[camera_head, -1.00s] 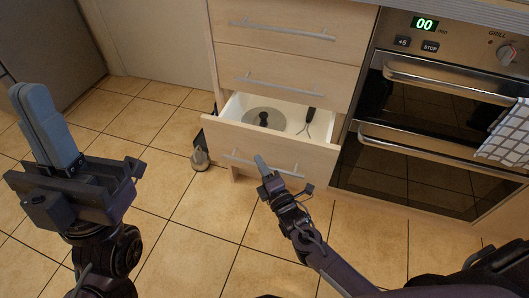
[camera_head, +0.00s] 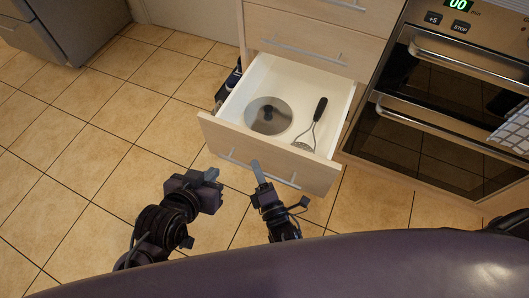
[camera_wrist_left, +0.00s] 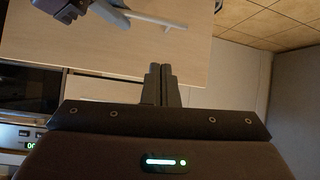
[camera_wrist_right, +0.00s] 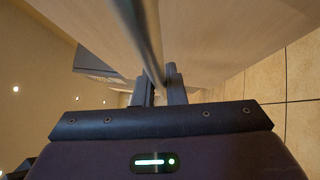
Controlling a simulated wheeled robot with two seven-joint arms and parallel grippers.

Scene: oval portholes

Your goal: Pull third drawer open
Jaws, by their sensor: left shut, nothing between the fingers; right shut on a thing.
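The third drawer (camera_head: 228,137) is pulled well out, its inside visible from above. Its silver bar handle (camera_head: 285,180) runs across the front panel. My right gripper (camera_head: 259,168) is shut on this handle; in the right wrist view the bar (camera_wrist_right: 143,35) passes between the fingers (camera_wrist_right: 160,88). My left gripper (camera_head: 211,175) is shut and empty, near the left part of the drawer front. In the left wrist view its closed fingers (camera_wrist_left: 159,80) are before the pale front panel (camera_wrist_left: 90,50); contact cannot be told.
The drawer holds a round metal lid (camera_head: 268,115) and a dark-handled utensil (camera_head: 314,123). Closed drawers (camera_head: 310,45) are above. An oven (camera_head: 440,110) with a checked towel (camera_head: 513,132) stands right. Dark items (camera_head: 228,85) stand left of the drawer. Tiled floor (camera_head: 110,110) is clear left.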

